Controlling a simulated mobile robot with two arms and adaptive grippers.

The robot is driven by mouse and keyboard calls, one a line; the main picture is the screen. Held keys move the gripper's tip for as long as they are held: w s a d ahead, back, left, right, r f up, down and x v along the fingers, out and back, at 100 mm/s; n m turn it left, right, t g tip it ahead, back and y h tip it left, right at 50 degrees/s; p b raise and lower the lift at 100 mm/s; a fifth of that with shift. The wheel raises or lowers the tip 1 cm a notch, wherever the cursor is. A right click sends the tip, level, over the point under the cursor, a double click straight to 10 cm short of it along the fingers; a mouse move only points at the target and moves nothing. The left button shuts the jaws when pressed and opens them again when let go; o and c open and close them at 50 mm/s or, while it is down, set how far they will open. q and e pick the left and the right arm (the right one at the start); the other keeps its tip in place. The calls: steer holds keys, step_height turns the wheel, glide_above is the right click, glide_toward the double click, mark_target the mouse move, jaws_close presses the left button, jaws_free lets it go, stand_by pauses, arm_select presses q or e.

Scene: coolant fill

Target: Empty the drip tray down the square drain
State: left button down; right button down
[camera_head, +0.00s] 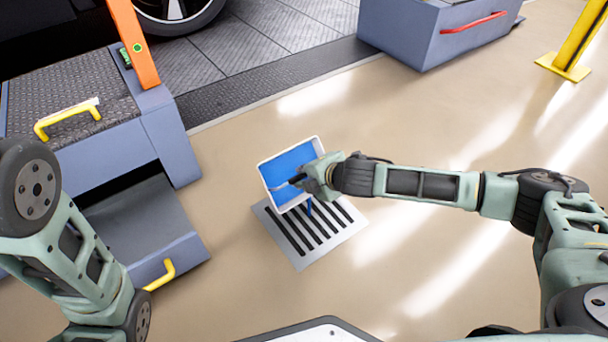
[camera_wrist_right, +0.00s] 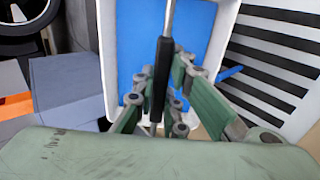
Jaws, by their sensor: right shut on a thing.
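The drip tray (camera_head: 264,172) is white-rimmed with blue inside. It is tilted above the floor at the centre of the head view. The square drain (camera_head: 302,263), a light grate with dark slots, lies in the floor below it. A narrow blue streak (camera_head: 309,207) shows between the tray's lower edge and the grate, like liquid running down. My right gripper (camera_head: 300,181) is shut on the tray's handle; the handle's black grip (camera_wrist_right: 160,80) shows between the fingers in the right wrist view. My left arm is at the left, its gripper out of view.
A grey-blue cabinet (camera_head: 120,150) with an open drawer (camera_head: 150,225) and yellow handles stands at the left. A grey-blue box with a red handle (camera_head: 430,35) is at the back, a yellow post (camera_head: 580,45) at the right. The floor around the drain is clear.

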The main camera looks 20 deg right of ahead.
steer(key=shift+s+d+f+t+b, duration=0.15)
steer(key=shift+s+t+b, duration=0.3)
steer(key=shift+b, duration=0.4)
steer(key=shift+s+d+f+t+y+b, duration=0.1)
steer(key=shift+s+t+y+b, duration=0.35)
steer(key=shift+b, duration=1.05)
steer(key=s+t, duration=0.1)
steer(key=s+f+t+y, duration=0.1)
steer(key=t, duration=0.1)
steer(key=s+d+f+t+b, duration=0.1)
steer(key=shift+d+t+y, duration=0.1)
steer(key=shift+t+y, duration=0.15)
steer(key=shift+t, duration=0.15)
